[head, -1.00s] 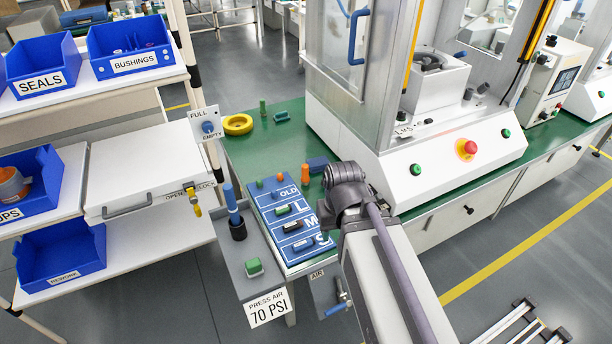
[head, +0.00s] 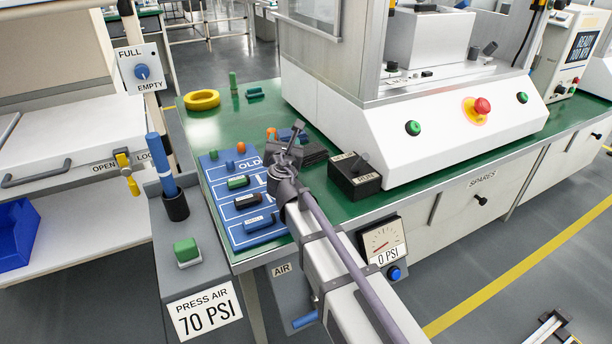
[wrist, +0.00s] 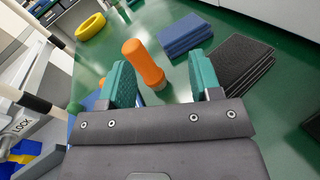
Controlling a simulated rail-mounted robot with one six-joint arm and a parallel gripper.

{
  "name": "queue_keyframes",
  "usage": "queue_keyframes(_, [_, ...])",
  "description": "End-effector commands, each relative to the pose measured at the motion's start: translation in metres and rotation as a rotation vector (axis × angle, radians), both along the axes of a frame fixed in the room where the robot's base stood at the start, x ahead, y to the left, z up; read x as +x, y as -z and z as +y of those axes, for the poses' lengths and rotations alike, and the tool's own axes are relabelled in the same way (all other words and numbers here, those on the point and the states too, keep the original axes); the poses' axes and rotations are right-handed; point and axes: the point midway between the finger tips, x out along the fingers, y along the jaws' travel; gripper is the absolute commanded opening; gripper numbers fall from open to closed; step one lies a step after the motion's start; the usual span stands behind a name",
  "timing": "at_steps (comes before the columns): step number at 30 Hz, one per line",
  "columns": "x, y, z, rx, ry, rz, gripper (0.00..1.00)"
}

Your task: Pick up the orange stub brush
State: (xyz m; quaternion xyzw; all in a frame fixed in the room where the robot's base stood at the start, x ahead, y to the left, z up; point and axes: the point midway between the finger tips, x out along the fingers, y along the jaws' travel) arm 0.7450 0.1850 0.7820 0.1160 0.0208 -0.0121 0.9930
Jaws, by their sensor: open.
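The orange stub brush (wrist: 143,63) stands on the green bench top in the wrist view, a thick orange cylinder with a wider rounded top. In the head view only a bit of orange (head: 271,134) shows behind my arm. My gripper (wrist: 165,83) is open, with green-padded fingers to the left and right of the brush in the wrist view. The brush appears between and beyond the fingertips, and I cannot tell whether it is touched. In the head view my arm hides the fingers.
A blue labelled board (head: 222,207) with small parts is at left. A yellow ring (head: 202,100) lies farther back.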

Motion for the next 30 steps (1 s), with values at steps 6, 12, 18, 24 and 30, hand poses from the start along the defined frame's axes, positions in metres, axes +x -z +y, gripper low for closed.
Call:
queue_keyframes(6, [0.004, 0.013, 0.041, -0.239, -0.132, -0.055, 0.58])
queue_keyframes(12, [0.026, 0.012, 0.042, -0.234, -0.128, -0.053, 0.58])
queue_keyframes(18, [0.034, 0.015, 0.043, -0.232, -0.127, -0.053, 0.58])
queue_keyframes(24, [0.072, 0.019, 0.049, -0.231, -0.126, -0.053, 0.58])
queue_keyframes(30, [0.079, 0.019, 0.049, -0.23, -0.126, -0.053, 0.58])
